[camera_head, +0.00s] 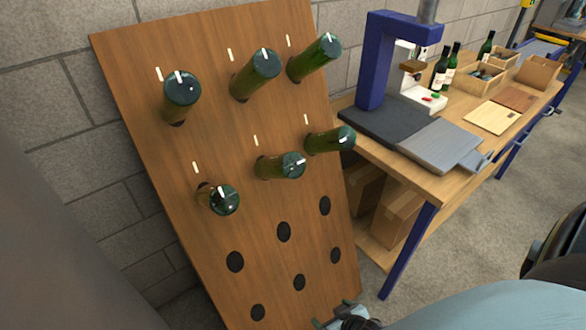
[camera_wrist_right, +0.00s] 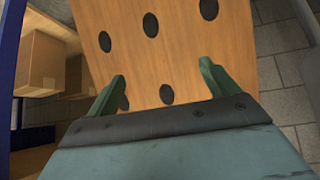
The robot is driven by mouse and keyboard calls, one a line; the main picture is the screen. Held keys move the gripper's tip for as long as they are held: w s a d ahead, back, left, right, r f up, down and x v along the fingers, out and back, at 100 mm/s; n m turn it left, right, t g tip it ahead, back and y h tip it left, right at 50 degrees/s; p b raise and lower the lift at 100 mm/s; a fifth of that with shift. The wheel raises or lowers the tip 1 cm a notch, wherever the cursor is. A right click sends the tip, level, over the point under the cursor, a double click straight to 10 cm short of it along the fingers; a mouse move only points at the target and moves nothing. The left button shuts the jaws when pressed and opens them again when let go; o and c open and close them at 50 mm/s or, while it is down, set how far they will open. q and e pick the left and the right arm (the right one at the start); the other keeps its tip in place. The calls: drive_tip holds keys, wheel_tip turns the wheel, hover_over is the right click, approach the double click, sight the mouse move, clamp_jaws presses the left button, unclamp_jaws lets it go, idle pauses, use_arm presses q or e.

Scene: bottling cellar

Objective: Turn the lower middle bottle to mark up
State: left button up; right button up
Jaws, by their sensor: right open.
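The lower middle bottle (camera_head: 283,165) is dark green and sticks out of the board, its neck end hidden in the hole. The white mark on its base looks turned sideways, not in line with the white board mark (camera_head: 256,141) above it. The lower left bottle (camera_head: 217,199) and lower right bottle (camera_head: 331,140) stand on either side. My right gripper (camera_head: 342,318) is low at the bottom edge of the head view, well below the bottles. In the right wrist view its green fingers (camera_wrist_right: 163,88) are apart with nothing between them. My left gripper is not seen.
The leaning wooden board (camera_head: 225,140) carries an upper row of bottles, such as the upper middle bottle (camera_head: 255,75), and several empty holes (camera_head: 283,232) below. A workbench (camera_head: 440,180) with a blue press (camera_head: 375,65) stands close on the right. Cardboard boxes (camera_head: 400,215) sit beneath it.

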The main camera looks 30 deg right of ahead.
drive_tip(key=w+d+r+t, duration=0.2)
drive_tip(key=w+r, duration=0.3)
drive_tip(key=m+t+b, duration=0.2)
drive_tip(key=t, duration=0.6)
approach(295, 166)
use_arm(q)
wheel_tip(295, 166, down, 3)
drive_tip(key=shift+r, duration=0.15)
use_arm(e)
drive_tip(key=w, duration=1)
drive_tip(key=shift+w+d+r, duration=0.1)
drive_tip(key=shift+w+r, duration=0.1)
drive_tip(key=shift+c, duration=0.5)
drive_tip(key=c, duration=0.9)
